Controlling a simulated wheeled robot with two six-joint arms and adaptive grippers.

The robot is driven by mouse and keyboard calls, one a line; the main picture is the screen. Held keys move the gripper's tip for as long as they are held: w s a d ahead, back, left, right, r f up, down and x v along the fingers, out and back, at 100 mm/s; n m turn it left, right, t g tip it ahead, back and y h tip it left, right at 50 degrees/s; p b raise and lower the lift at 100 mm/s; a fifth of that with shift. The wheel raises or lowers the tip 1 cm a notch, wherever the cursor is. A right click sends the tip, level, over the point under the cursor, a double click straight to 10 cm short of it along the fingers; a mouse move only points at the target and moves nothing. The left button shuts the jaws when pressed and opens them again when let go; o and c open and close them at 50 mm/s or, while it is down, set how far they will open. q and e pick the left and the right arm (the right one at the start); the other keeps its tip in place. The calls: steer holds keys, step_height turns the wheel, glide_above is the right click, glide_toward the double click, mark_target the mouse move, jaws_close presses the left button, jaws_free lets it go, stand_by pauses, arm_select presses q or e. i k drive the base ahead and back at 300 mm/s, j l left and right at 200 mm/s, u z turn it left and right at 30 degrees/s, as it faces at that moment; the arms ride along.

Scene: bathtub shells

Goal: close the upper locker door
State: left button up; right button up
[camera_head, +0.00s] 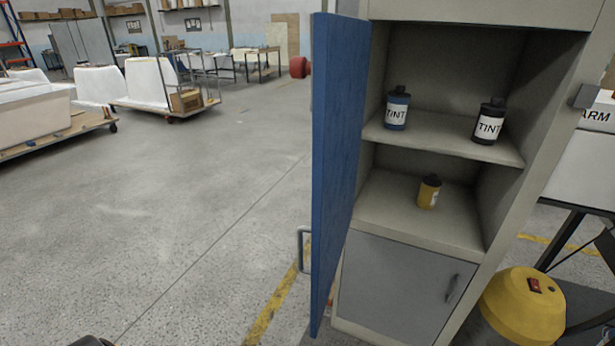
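The upper locker door (338,160) is a tall blue panel. It stands wide open, swung out toward me from the left side of the grey locker (400,245). Its metal bar handle (302,250) is on the door's left face, low down. The open upper compartment shows a blue tint bottle (397,108) and a black tint bottle (489,122) on a shelf (440,142), with a small yellow bottle (429,191) below. The grey lower door (395,290) is shut. Neither of my grippers shows clearly.
A yellow round-topped machine (524,305) stands at the locker's right, beside a dark-legged table (585,185). White tub shells on carts (150,85) are at the back left. The floor left of the door is clear. A small dark shape touches the bottom edge.

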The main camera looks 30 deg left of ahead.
mark_target(341, 47)
steer(key=i+j, duration=0.15)
steer(key=j, duration=0.15)
steer(key=i+j+z, duration=0.1)
steer(key=j, duration=0.2)
steer(key=i+j+z, duration=0.1)
steer(key=j, duration=0.25)
steer(key=i+j, duration=0.2)
steer(key=j, duration=0.15)
steer(key=i+j+z, duration=0.1)
steer(key=j, duration=0.2)
steer(key=j+z, duration=0.2)
steer(key=z, duration=0.25)
steer(key=j+z, duration=0.2)
steer(key=z, duration=0.2)
